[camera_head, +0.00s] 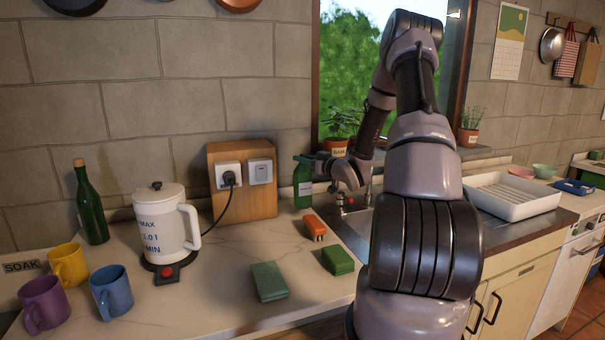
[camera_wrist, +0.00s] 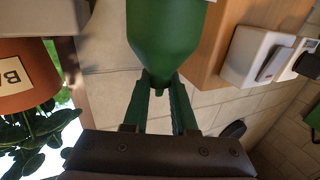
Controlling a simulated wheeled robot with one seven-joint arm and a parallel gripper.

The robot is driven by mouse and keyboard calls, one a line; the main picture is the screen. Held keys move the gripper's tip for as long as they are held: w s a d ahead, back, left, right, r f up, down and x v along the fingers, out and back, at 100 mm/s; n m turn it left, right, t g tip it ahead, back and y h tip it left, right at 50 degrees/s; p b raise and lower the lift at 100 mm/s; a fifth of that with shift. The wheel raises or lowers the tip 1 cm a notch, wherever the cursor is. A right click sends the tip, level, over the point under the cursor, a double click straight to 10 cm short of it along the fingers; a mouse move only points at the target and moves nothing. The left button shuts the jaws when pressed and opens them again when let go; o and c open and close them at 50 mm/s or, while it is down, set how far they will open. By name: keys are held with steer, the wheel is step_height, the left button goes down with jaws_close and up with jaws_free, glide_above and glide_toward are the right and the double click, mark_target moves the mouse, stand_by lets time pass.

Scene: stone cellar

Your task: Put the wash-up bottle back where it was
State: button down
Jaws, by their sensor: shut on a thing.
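The wash-up bottle is green with a pale label and shows in the head view (camera_head: 303,188), at the back of the counter between the wooden socket block and the sink. It looks upright; I cannot tell whether its base touches the counter. My gripper (camera_head: 312,161) reaches it from the right at its top. In the wrist view the bottle (camera_wrist: 166,35) hangs inverted in the picture, and my gripper (camera_wrist: 161,88) is shut on its narrow top, one finger on each side. The bottle's base is outside the wrist view.
The socket block (camera_head: 233,203) stands close left of the bottle. An orange brush (camera_head: 315,228), a green box (camera_head: 338,261) and a green sponge (camera_head: 269,281) lie in front. A kettle (camera_head: 161,222) and mugs stand left. A potted plant (camera_head: 336,145) is on the sill behind.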

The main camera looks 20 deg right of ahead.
mark_target(308, 171)
steer(key=shift+f, duration=2)
steer(key=c, duration=0.7)
jaws_free()
